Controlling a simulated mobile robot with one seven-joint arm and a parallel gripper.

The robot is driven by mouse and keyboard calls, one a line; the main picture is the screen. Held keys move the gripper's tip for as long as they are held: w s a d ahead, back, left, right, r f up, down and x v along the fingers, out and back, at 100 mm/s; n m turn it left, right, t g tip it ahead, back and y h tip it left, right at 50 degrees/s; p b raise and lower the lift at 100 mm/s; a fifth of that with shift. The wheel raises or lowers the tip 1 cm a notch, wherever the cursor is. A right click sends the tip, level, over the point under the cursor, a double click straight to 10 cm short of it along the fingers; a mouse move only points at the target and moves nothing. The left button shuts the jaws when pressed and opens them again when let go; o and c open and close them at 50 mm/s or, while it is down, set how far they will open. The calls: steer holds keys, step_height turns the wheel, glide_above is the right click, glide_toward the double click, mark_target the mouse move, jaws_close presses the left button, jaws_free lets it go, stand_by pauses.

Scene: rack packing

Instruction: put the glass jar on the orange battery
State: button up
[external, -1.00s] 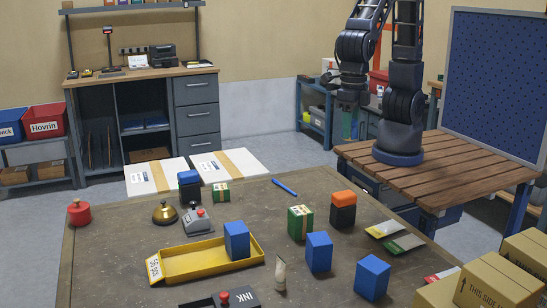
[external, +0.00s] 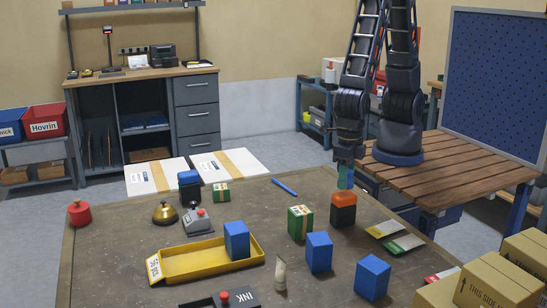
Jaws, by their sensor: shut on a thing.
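The orange battery (external: 343,211), a block with an orange top and dark lower part, stands upright on the dark table at its back right. My gripper (external: 347,163) is shut on the glass jar (external: 346,180), a small see-through teal thing held upright beneath it. In the picture the jar's lower end is directly above the battery's orange top. I cannot tell whether they touch or whether the jar is slightly behind it. The fingers are small and partly hidden against the arm.
A green box (external: 300,222) stands close left of the battery. Blue blocks (external: 319,252) stand in front. Flat packets (external: 395,236) lie to the right. A blue marker (external: 284,187) lies behind left. A yellow tray (external: 190,262) holds a blue block.

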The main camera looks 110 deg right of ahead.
steer(key=shift+f, duration=0.8)
steer(key=shift+f, duration=0.15)
steer(key=o, duration=1.1)
steer(key=shift+c, duration=0.2)
